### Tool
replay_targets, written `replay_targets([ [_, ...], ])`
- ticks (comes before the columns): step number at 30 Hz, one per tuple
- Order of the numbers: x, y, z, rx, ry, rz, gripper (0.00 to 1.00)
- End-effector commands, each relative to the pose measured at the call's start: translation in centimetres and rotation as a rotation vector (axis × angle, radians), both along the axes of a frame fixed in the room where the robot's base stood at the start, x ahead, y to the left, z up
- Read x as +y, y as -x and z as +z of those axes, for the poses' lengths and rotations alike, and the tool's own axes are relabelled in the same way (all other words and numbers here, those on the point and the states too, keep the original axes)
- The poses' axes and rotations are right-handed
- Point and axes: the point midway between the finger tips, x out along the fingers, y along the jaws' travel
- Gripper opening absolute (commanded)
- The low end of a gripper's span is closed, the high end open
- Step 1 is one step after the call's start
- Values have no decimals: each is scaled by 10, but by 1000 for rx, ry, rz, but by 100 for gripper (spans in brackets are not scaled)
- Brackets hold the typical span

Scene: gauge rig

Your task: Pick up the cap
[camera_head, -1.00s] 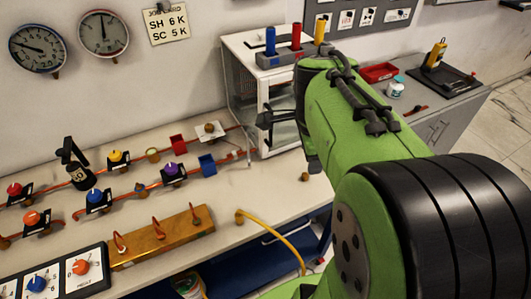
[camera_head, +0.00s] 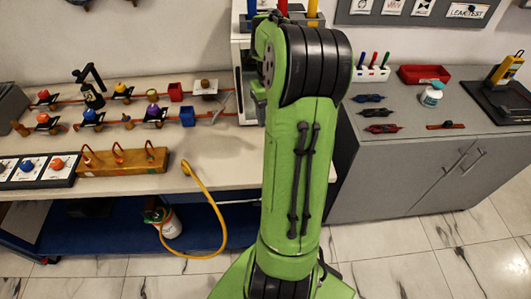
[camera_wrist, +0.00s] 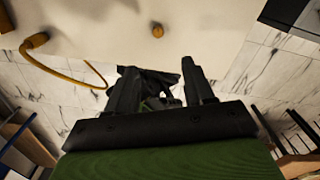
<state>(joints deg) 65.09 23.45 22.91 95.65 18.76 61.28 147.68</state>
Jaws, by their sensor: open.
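A small round brass-brown piece, which I take for the cap (camera_wrist: 157,31), lies on the pale bench top in the wrist view. It is alone there, beyond my fingertips and apart from them. In the head view my arm hides that spot. My gripper (camera_wrist: 158,68) shows in the wrist view with its two black fingers spread and nothing held between them. Behind them are the bench's front edge and dark parts that I cannot make out. In the head view my gripper is hidden behind my green arm.
A yellow hose (camera_head: 207,195) hangs from the bench front, left of my arm. A brass block (camera_head: 122,163) with hooked pins and several valves stand further left. A grey cabinet (camera_head: 410,165) is to the right. The bench around the brown piece is clear.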

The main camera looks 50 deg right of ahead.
Motion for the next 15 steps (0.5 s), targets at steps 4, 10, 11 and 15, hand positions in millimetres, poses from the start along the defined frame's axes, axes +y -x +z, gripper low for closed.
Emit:
replay_targets([
  [4, 1, 1, -44, 3, -6, 4, 52],
  [10, 1, 0, -85, 1, -3, 4, 52],
  [11, 1, 0, -88, 1, -3, 4, 52],
  [15, 1, -2, -105, 2, -3, 4, 52],
])
